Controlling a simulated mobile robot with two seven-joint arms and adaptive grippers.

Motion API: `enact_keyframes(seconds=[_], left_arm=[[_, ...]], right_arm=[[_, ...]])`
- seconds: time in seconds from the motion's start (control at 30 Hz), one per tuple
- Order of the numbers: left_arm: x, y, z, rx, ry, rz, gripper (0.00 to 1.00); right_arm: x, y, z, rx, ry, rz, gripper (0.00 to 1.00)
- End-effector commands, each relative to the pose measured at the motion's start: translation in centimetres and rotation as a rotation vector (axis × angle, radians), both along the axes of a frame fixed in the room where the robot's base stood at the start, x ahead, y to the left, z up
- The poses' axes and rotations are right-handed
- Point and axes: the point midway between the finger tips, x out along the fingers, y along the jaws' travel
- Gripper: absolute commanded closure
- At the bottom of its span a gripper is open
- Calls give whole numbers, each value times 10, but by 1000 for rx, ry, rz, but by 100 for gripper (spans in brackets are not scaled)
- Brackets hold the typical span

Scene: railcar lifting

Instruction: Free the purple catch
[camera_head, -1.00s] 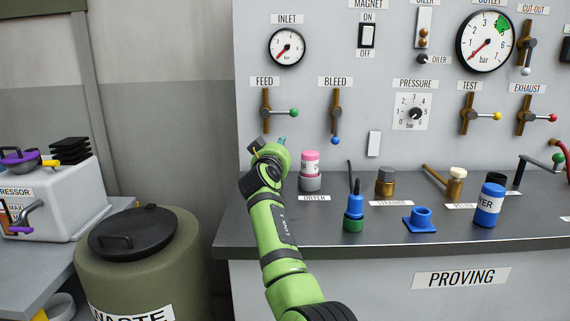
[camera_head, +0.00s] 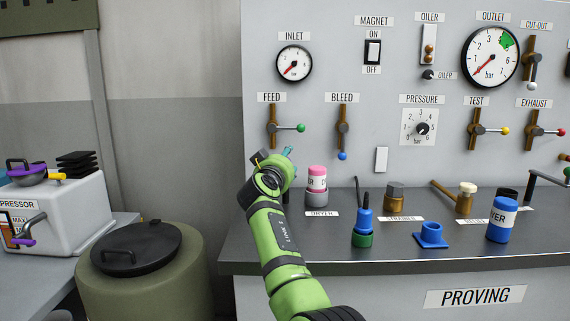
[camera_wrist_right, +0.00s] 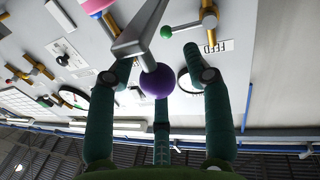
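A purple ball knob (camera_wrist_right: 157,81) on a grey angled lever (camera_wrist_right: 140,35) shows in the right wrist view; it looks like the purple catch. It lies between the spread green fingers of my right gripper (camera_wrist_right: 160,95), with visible gaps to the side fingers. In the head view my right gripper (camera_head: 288,156) is in front of the panel, below the FEED valve (camera_head: 273,128); the gripper or arm hides the knob there. My left gripper is in neither view.
The pink-topped dryer (camera_head: 317,180) stands close right of my gripper on the proving bench (camera_head: 290,250). The BLEED valve (camera_head: 343,128) is above it. A blue-green tool (camera_head: 363,222) stands nearer. Left are a waste drum (camera_head: 150,285) and a compressor (camera_head: 70,215) with purple parts.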

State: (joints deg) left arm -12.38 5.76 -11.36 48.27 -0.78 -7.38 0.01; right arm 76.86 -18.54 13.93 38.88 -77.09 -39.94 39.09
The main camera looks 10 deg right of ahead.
Motion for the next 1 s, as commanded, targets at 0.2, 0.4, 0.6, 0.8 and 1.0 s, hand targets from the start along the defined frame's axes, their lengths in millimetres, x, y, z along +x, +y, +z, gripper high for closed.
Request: enact_keyframes(seconds=[0.2, 0.4, 0.6, 0.8, 1.0], left_arm=[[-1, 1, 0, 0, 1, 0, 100], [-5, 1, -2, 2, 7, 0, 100], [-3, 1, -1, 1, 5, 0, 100], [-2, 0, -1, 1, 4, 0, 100], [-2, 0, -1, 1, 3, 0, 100]], right_arm=[[0, 0, -2, 1, 3, 0, 46], [-3, 3, -2, 3, 2, 1, 46], [-18, 10, -3, 5, 1, 0, 46], [-40, 19, -2, 1, 1, -3, 46], [-59, 29, -2, 0, 1, -1, 46]])
